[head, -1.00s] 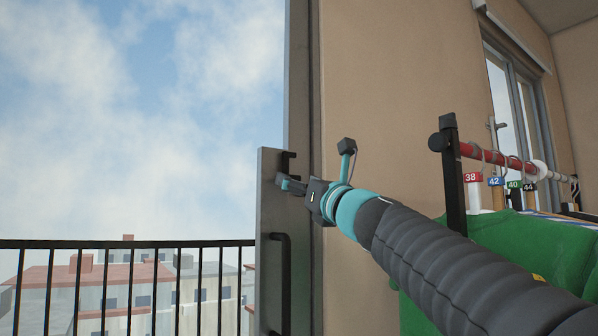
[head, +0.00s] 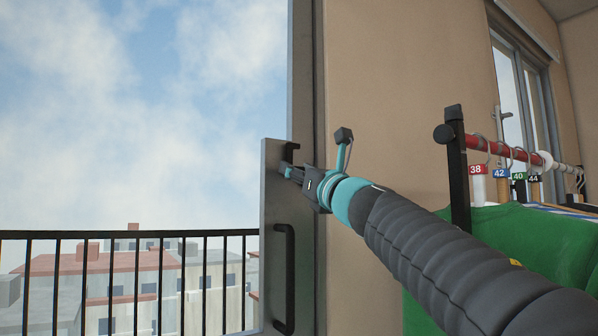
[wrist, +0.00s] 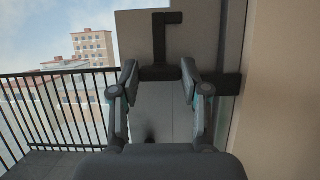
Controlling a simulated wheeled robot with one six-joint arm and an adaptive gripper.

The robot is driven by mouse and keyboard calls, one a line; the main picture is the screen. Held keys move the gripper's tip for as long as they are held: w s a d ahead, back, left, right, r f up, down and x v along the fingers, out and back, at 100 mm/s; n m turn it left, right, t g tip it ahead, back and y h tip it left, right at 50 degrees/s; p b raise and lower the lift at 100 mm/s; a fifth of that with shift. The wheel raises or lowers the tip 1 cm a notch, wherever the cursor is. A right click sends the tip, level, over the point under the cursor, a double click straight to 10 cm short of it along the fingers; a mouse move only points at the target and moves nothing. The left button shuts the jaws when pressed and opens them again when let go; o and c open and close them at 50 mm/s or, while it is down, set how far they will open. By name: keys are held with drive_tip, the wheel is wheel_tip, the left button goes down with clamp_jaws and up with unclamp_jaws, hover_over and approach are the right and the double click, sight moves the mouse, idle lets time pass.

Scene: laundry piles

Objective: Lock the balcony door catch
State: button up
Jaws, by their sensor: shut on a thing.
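The balcony door (head: 270,235) is a grey panel at the centre of the head view, beside a grey frame and tan wall. Its black catch (head: 291,152) is near the panel's top edge, above a black bar handle (head: 288,280). My gripper (head: 288,171) is at the catch, reaching in from the right. In the wrist view, the catch (wrist: 159,40) has an upright stem with a short arm to the right at its top. Its wide lower part lies between my gripper's two fingertips (wrist: 159,74), which are shut on it. The fingers partly hide the catch in the head view.
A clothes rack with a red rail (head: 485,145) and a green garment (head: 500,250) stands right of my arm. A black balcony railing (head: 130,236) runs at the left, with buildings beyond. The tan wall (head: 400,90) is close to my gripper's right.

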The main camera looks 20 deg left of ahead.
drive_tip(key=shift+m, duration=0.4)
drive_tip(key=shift+s+a+m+t+h+p, duration=0.1)
drive_tip(key=shift+m+t+h+p, duration=0.45)
drive_tip(key=shift+m, duration=0.9)
drive_tip(key=shift+w+d+m+t+h+p, duration=0.15)
drive_tip(key=shift+m+t+h, duration=0.4)
drive_tip(key=shift+m, duration=0.95)
drive_tip(key=shift+s+a+m+t+h+p, duration=0.15)
drive_tip(key=shift+m+t+h+p, duration=0.2)
drive_tip(key=shift+m+h, duration=0.8)
drive_tip(key=shift+m, duration=0.9)
drive_tip(key=o, duration=1.1)
drive_tip(key=shift+o, duration=0.2)
drive_tip(key=shift+s+d+f, duration=0.15)
drive_tip(key=shift+s+d, duration=0.2)
drive_tip(key=shift+s, duration=0.05)
drive_tip(key=s+d, duration=0.7)
drive_tip(key=s, duration=0.3)
